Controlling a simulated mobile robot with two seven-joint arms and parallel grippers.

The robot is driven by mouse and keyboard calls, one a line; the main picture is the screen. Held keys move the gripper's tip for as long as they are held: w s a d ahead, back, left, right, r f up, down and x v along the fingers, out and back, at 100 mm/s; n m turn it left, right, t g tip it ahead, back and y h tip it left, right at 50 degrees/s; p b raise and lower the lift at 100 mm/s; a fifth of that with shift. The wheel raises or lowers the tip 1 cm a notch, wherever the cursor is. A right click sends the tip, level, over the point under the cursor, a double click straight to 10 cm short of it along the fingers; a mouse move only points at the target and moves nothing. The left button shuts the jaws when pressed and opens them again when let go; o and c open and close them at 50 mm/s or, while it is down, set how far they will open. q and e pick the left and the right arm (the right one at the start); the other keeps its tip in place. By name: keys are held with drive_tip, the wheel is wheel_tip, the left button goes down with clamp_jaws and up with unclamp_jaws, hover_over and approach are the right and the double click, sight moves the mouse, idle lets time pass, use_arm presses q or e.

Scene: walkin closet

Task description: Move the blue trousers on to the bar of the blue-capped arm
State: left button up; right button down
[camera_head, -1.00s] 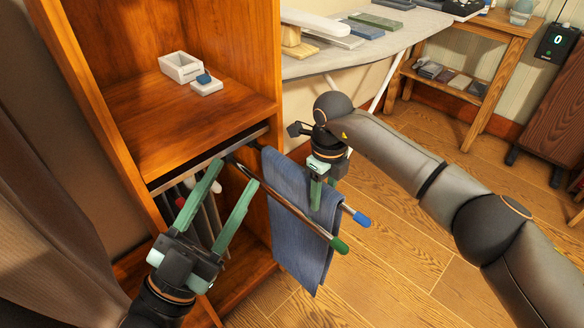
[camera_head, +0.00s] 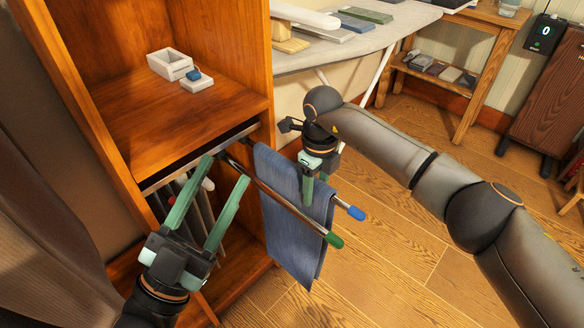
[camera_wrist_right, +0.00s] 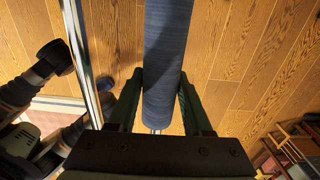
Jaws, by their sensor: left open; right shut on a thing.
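The blue trousers (camera_head: 291,238) hang folded, their top fold along the blue-capped arm (camera_head: 345,207). I cannot tell whether they rest on that bar or are held just above it. The green-capped arm (camera_head: 297,211) crosses in front of them. My right gripper (camera_head: 314,187) is shut on the trousers near the outer end of the fold. In the right wrist view the trousers (camera_wrist_right: 167,60) lie between the two fingers (camera_wrist_right: 160,95). My left gripper (camera_head: 221,176) is open and empty, left of the green-capped arm and apart from the trousers.
The wooden wardrobe (camera_head: 190,122) stands at left, with a small white box (camera_head: 170,64) on its shelf and dark garments hanging below. An ironing board (camera_head: 360,45) stands behind, with a wooden side table (camera_head: 477,75) beyond.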

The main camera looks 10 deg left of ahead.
drive_tip(key=c, duration=0.6)
unclamp_jaws()
drive_tip(key=o, duration=0.4)
drive_tip(key=shift+c, duration=0.2)
drive_tip(key=shift+f, duration=0.1)
